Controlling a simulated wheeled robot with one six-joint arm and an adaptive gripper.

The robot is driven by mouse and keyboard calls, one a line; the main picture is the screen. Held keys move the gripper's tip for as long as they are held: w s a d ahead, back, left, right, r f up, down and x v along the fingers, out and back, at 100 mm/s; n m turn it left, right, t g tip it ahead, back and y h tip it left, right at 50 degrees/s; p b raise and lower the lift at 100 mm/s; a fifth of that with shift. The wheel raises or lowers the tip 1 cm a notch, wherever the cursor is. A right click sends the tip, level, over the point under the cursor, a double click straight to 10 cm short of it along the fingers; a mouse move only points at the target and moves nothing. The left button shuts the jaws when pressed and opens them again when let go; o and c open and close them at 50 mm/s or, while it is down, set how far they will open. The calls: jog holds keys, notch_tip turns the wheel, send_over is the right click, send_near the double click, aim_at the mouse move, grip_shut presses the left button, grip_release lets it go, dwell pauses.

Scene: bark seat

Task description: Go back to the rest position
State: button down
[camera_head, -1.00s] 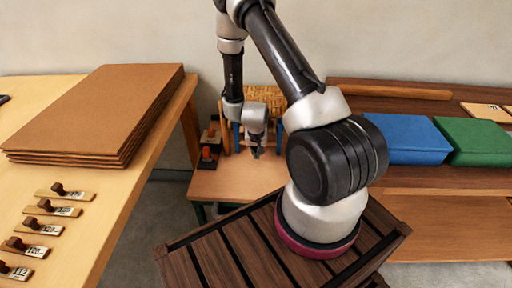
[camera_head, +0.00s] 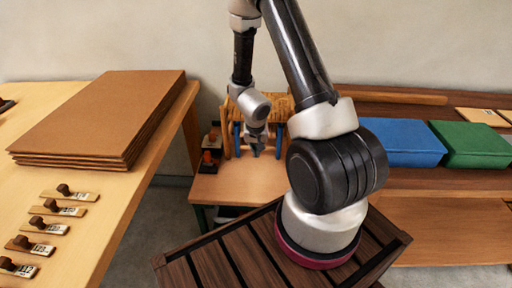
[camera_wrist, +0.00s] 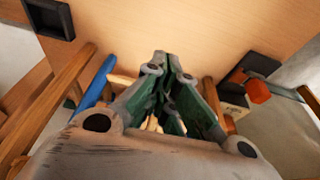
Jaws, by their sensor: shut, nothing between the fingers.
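My gripper (camera_head: 257,149) is at the end of my arm, above the small low wooden table (camera_head: 235,186) between the two benches. In the wrist view the fingers of my gripper (camera_wrist: 166,58) are closed together at the tips, with nothing held. Behind my gripper stands a wooden rack (camera_head: 276,103) with a woven or bark-like top and blue uprights. Part of the rack is hidden by my arm. In the wrist view a blue upright (camera_wrist: 97,82) shows left of the fingers.
A stack of brown sheets (camera_head: 103,115) and several wooden-handled stamps (camera_head: 64,192) lie on the left bench. A blue box (camera_head: 403,142) and a green box (camera_head: 473,143) stand on the right bench. Small dark blocks with an orange part (camera_head: 208,160) sit left of the rack.

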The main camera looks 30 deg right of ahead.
jog(key=shift+v, duration=0.8)
